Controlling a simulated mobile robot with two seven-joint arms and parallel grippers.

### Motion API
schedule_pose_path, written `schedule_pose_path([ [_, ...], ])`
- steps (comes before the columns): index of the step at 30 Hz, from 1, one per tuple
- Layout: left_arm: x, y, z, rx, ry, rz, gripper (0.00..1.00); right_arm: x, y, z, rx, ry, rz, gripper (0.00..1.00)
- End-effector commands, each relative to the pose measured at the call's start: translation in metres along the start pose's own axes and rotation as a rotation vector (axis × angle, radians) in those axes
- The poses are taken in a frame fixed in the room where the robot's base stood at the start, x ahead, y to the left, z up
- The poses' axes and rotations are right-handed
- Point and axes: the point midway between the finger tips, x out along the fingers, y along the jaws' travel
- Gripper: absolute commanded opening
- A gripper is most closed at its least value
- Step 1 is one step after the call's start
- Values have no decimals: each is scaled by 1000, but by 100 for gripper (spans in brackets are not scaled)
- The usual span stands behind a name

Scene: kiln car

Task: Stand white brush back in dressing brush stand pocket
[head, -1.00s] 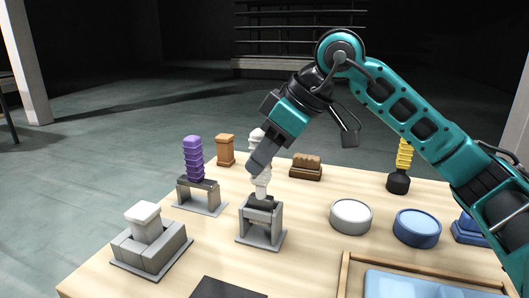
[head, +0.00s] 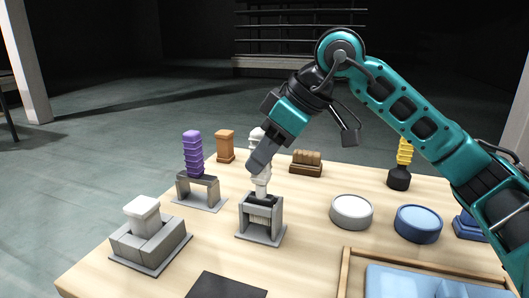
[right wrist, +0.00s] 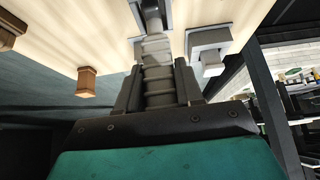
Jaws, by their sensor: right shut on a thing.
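The white brush (head: 263,182) has a ribbed white handle and a dark collar at its lower end. My right gripper (head: 262,160) is shut on its handle; the ribbed handle also shows between the fingers in the right wrist view (right wrist: 158,85). The brush is upright over the small grey stand (head: 246,222) at the table's middle. Its dark collar is at the stand's top, and pale bristles show in the stand's front opening. I cannot tell whether it rests on the bottom. My left gripper is not in view.
A purple brush (head: 193,150) stands in a grey holder at left. A grey block holder (head: 150,250) is at front left. An orange block (head: 225,147), a brown brush (head: 306,165), a white round dish (head: 351,211), a blue dish (head: 417,223) and a yellow-handled brush (head: 399,178) stand around.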

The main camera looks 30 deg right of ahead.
Motion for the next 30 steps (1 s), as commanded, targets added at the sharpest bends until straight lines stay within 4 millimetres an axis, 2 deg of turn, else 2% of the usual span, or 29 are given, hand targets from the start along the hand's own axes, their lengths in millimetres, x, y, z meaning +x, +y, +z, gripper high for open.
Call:
schedule_pose_path([
  [30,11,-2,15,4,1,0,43,18,0,12,0,1,1,0],
])
